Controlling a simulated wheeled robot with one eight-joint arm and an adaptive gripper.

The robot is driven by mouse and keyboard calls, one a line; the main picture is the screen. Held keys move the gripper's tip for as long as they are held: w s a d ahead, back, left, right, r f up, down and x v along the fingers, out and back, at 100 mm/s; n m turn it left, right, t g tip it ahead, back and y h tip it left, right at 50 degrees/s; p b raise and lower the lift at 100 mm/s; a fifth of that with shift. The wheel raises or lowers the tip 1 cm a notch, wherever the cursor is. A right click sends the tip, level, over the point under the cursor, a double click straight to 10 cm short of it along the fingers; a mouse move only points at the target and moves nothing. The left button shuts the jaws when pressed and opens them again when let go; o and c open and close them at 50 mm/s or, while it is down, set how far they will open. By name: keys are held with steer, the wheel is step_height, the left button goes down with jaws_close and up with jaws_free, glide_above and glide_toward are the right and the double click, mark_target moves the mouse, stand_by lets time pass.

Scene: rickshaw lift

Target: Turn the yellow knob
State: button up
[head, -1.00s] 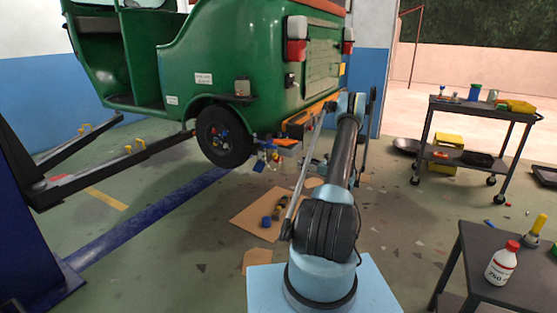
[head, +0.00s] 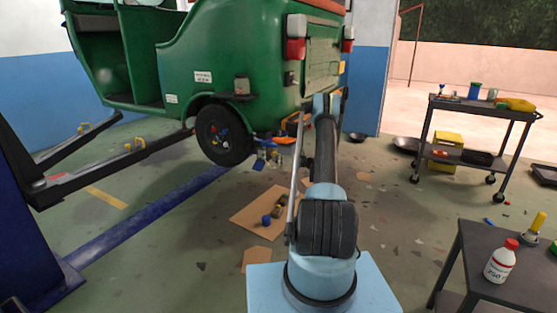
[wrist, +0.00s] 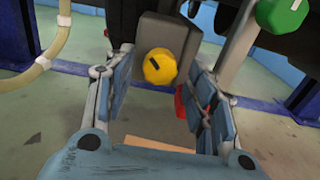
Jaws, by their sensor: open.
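The yellow knob (wrist: 160,66) is round with a dark slot mark, and shows in the wrist view on the front of a grey box (wrist: 172,42). My gripper (wrist: 160,95) is open, with one finger on each side of the view and the knob between and beyond them. Nothing is between the fingers that I can see touching them. In the head view my arm reaches toward the rear underside of the green rickshaw (head: 225,60), and the gripper and the knob are hidden there.
A green knob (wrist: 282,12) is at the upper right in the wrist view, with a red part (wrist: 181,102) behind the right finger. A pale hose (wrist: 50,45) hangs at left. In the head view, a cardboard sheet (head: 250,222) lies on the floor and a tool cart (head: 480,112) stands at right.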

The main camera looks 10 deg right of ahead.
steer(key=shift+w+a, duration=0.2)
steer(key=shift+a, duration=0.1)
steer(key=shift+c, duration=0.6)
steer(key=c, duration=0.9)
steer(key=shift+c, duration=0.2)
steer(key=shift+n, duration=0.3)
